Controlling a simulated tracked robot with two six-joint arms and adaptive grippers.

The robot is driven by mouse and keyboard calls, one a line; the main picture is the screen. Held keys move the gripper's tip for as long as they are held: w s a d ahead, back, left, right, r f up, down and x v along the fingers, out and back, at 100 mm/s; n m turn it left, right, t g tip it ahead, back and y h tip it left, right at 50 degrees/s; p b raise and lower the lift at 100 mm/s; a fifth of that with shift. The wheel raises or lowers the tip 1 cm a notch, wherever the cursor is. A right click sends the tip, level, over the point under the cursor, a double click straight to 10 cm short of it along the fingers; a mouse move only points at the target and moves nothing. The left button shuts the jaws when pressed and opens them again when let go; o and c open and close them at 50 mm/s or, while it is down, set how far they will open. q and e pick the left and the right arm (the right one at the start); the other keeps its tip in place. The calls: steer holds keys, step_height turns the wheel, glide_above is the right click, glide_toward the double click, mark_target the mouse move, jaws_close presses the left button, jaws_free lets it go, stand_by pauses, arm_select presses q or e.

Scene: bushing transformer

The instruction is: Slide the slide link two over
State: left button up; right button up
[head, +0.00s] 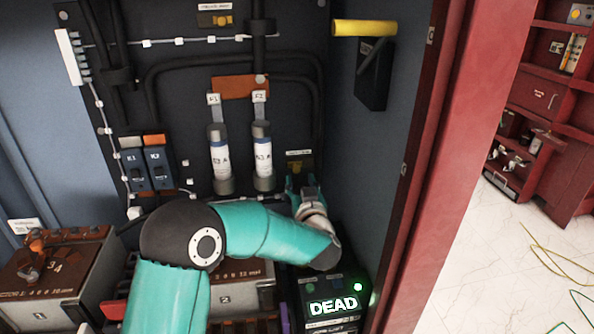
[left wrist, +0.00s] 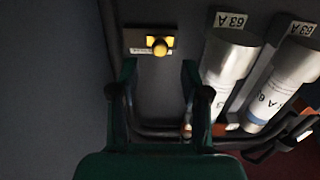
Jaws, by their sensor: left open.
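I cannot tell for sure which part is slide link two. A small dark plate with a yellow knob (left wrist: 158,46) sits on the back panel, just beyond my left gripper's fingers in the left wrist view. A similar plate (head: 299,155) shows in the head view right of the fuses. My left gripper (head: 303,188) is open and empty, its two fingers apart below the knob in the left wrist view (left wrist: 157,75). A box marked 2 (head: 228,299) is partly hidden behind my left arm. My right gripper does not show.
Two white fuses (head: 219,158) (head: 262,157) stand close left of my gripper. A black box reading DEAD (head: 333,304) is below it. A brown-topped box with an orange link (head: 36,249) is at left. The red cabinet edge (head: 421,160) bounds the right.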

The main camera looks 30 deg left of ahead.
mark_target(297, 170)
arm_select(q)
steer(key=x, duration=0.5)
steer(key=shift+p, duration=0.3)
jaws_close()
